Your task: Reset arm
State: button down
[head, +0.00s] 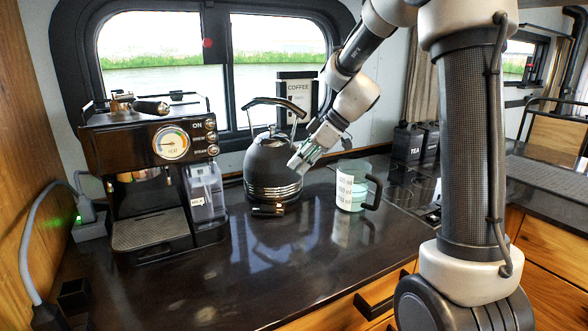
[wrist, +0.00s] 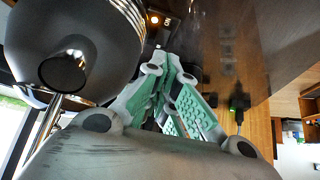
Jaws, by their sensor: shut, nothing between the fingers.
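My gripper (head: 298,166) hangs above the counter (head: 290,265), just right of the black kettle (head: 268,165). Its fingers are shut and hold nothing. In the wrist view my gripper (wrist: 169,75) shows green ridged pads drawn together. The kettle (wrist: 95,25) fills the upper left of that view, close to the fingers. In the head view I cannot tell whether the gripper touches the kettle or only overlaps it in the picture.
A clear measuring jug (head: 357,188) with a dark handle stands right of the kettle. A coffee machine (head: 155,180) stands at the left. The front middle of the counter is clear.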

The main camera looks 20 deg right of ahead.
dwell(0.4)
jog(key=s+d+f+m+g+h, duration=0.25)
jog(key=s+d+m, duration=0.25)
jog(key=s+m, duration=0.4)
jog(key=s+d+r+m+t+h, duration=0.2)
jog(key=s+d+r, duration=0.1)
jog(key=s, duration=0.7)
jog(key=s+d+r+m+t+h, duration=0.2)
jog(key=s+d+r, duration=0.1)
jog(key=s, duration=0.6)
jog(key=shift+s+d+r+m, duration=0.25)
jog(key=shift+s+d+m, duration=0.15)
jog(key=shift+d, duration=0.1)
